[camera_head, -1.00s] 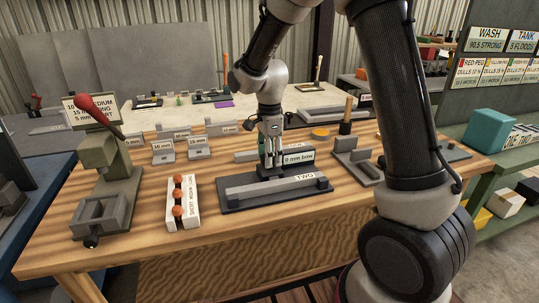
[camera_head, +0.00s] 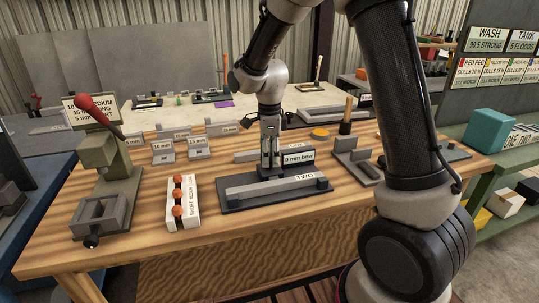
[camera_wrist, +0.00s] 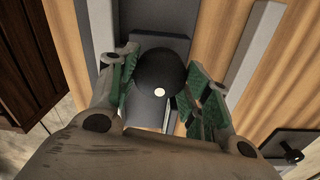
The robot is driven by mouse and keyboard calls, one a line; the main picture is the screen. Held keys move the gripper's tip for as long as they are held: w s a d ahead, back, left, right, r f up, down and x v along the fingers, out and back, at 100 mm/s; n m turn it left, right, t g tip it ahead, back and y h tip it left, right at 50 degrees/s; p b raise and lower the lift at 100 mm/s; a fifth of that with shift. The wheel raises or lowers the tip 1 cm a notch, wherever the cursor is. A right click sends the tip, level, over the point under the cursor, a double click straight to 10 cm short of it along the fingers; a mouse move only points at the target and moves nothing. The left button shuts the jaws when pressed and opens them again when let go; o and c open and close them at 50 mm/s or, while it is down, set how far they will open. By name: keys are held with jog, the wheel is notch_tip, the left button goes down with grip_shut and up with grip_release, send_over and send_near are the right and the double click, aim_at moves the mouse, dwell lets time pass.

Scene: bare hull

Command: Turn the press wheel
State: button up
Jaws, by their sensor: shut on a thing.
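A black round knob with a pale dot on top, likely the press wheel (camera_wrist: 160,68), sits between my fingers in the wrist view. My gripper (camera_wrist: 163,92) points down and is shut on it, with green finger pads on both sides. In the head view my gripper (camera_head: 269,164) is upright over the dark block of the fixture (camera_head: 232,202) marked TWO. The fingers hide the knob there. A pale bar (camera_head: 262,187) lies along the front of this fixture. A label reading 3 mm bore (camera_head: 299,157) stands just right of the fingers.
A green-grey lever press (camera_head: 108,165) with a red handle stands at the left of the wooden bench. A white strip with orange knobs (camera_head: 179,202) lies left of the fixture. Grey holders (camera_head: 357,160) stand to the right. The front bench strip is clear.

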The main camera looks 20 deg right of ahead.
jog(key=o, duration=1)
notch_tip(320, 180, up, 12)
jog(key=shift+r, duration=0.1)
